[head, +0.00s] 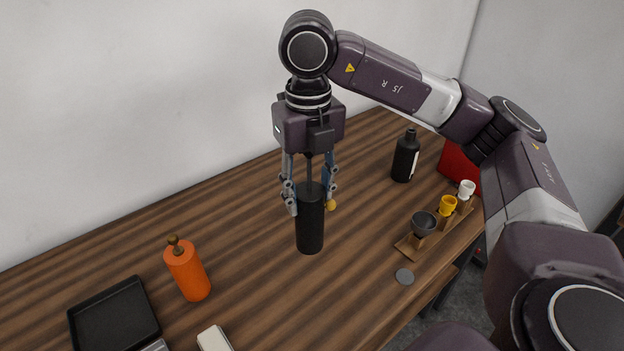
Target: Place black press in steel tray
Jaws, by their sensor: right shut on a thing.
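The black press (310,230) is an upright dark cylinder with a thin rod at its top, near the middle of the head view. My right gripper (309,198) points down and is shut on it, with its fingers on either side of the upper part. I cannot tell whether its base touches the table. A dark, shallow square tray (75,322) lies at the lower left with a grey piece at its front edge. No plainly steel-coloured tray shows, and I cannot tell if this is the steel tray. My left gripper is out of view.
An orange press (187,272) stands between tray and black press. A black bottle (405,158), a red box (459,166) and a wooden stand (410,246) with cups are right. A grey disc (404,276) lies near the edge. The wooden table (240,220) is clear around the middle.

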